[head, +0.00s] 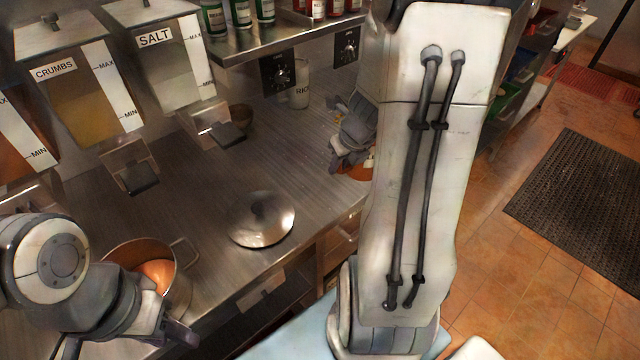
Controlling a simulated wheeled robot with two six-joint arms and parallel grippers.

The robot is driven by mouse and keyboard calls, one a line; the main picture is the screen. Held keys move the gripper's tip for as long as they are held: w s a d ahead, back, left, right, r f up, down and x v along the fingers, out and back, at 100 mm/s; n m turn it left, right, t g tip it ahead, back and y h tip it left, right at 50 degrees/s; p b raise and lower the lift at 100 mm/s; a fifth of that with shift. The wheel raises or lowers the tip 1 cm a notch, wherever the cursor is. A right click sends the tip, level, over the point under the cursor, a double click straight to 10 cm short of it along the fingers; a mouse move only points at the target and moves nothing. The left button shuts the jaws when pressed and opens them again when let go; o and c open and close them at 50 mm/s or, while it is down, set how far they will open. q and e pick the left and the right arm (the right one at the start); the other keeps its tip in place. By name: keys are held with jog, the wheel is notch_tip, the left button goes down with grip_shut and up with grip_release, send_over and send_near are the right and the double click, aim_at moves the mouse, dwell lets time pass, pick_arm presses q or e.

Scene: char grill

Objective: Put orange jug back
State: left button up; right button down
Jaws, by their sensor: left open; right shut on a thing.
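My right gripper (346,150) is at the right end of the steel counter, mostly behind my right arm. It is shut on the orange jug (354,173), of which only a small orange part shows below the fingers. The rest of the jug is hidden, so I cannot tell whether it touches the counter. My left gripper (178,334) is open at the lower left, in front of a copper-coloured pot (183,285) with orange contents.
A round metal lid (262,219) lies mid-counter. Dispensers marked CRUMBS (85,100) and SALT (165,75) hang along the back. A shelf (285,38) with bottles is above. Bare counter (215,180) lies between the dispensers and the lid.

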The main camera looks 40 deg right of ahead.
jog(key=w+a+f+b, duration=0.1)
jog(key=w+f, duration=0.2)
jog(key=w+a+f+b, duration=0.1)
jog(key=w+f+b, duration=0.1)
jog(key=w+f, duration=0.2)
jog(key=w+a+f+b, duration=0.1)
jog(key=w+f, duration=0.3)
jog(key=shift+a, duration=0.2)
jog(key=shift+r, duration=0.1)
jog(key=c, duration=0.8)
grip_release()
jog(key=shift+s, duration=0.1)
